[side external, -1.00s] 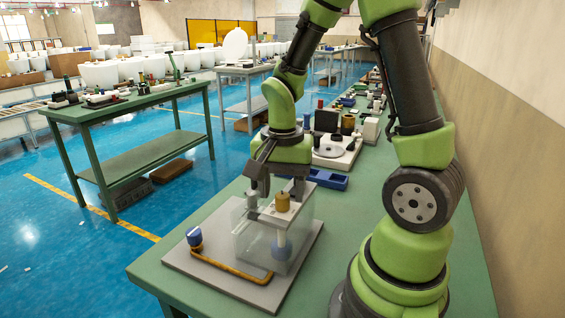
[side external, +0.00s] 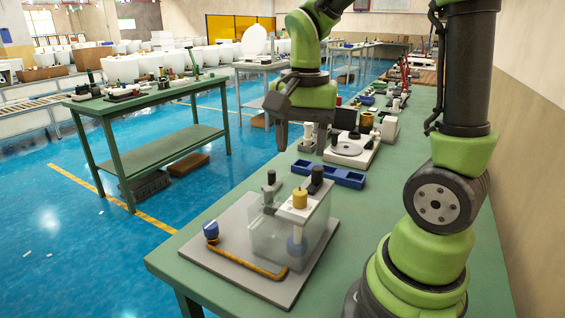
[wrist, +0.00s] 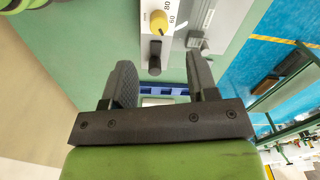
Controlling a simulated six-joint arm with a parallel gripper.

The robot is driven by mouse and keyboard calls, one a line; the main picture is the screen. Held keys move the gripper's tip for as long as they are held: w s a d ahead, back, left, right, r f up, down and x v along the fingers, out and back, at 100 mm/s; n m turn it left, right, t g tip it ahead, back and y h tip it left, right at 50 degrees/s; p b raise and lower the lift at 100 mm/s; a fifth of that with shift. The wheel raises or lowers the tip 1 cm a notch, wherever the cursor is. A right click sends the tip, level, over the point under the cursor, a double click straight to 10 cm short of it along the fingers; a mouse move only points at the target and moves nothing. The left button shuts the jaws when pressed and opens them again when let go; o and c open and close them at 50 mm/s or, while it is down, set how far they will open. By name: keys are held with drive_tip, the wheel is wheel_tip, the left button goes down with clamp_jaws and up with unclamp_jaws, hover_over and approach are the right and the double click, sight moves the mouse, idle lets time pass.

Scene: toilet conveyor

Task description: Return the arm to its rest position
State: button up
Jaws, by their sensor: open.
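My gripper (side external: 302,143) hangs in the air with its fingers pointing down, above and behind the clear tank fixture. In the wrist view my gripper (wrist: 160,72) has its two dark fingers spread apart with nothing between them. The clear tank (side external: 280,238) stands on a grey base plate (side external: 232,262) on the green bench. The yellow knob also shows in the wrist view (wrist: 158,21), beside the numbers 80 and 60.
A blue tray (side external: 329,174) lies behind the fixture, with a white device (side external: 352,150) and several small items further back. An orange bent pipe (side external: 246,262) with a blue cap (side external: 211,230) lies on the base plate. A wall runs along the right.

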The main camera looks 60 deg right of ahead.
drive_tip(key=s+a+r+n+t+y, duration=0.2)
drive_tip(key=s+a+r+n+t, duration=0.4)
drive_tip(key=a+n, duration=0.3)
drive_tip(key=shift+s+r+n+t, duration=0.3)
drive_tip(key=shift+n+t, duration=0.2)
drive_tip(key=shift+n, duration=0.3)
idle(0.9)
